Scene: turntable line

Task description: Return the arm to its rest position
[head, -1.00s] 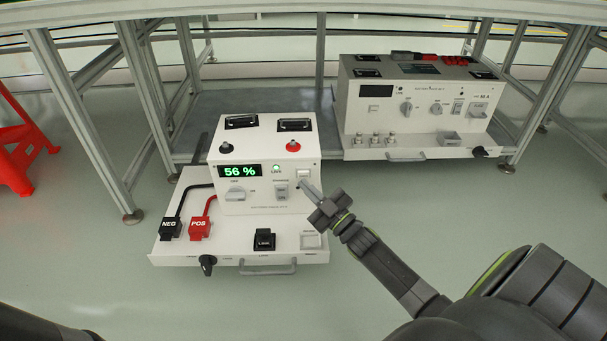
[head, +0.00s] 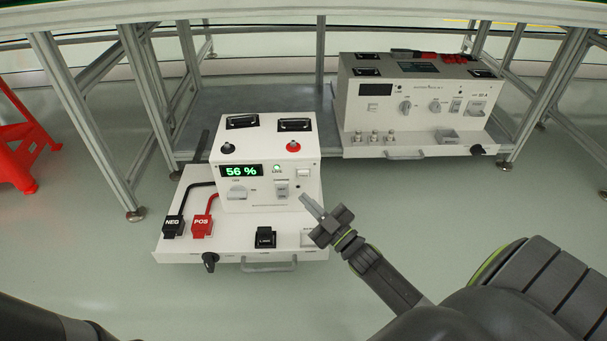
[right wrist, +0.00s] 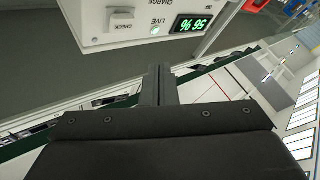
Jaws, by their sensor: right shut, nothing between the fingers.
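My right gripper (head: 311,205) is shut and empty in the head view. It is in front of the right side of a white battery unit (head: 262,205), apart from its front panel as far as I can tell. In the right wrist view the shut fingers (right wrist: 157,82) point toward the unit's panel (right wrist: 100,18). The unit's display (head: 240,170) reads 56 % in green, and a small green light beside it is lit. My left gripper is not in view; only a dark piece of my arm shows at the lower left.
The unit stands on a white pull-out tray (head: 215,250) with a black NEG plug (head: 173,226) and a red POS plug (head: 202,226). A second white unit (head: 420,108) stands behind, under the metal-framed table (head: 320,70). A red stool (head: 22,150) is at the left. The front floor is clear.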

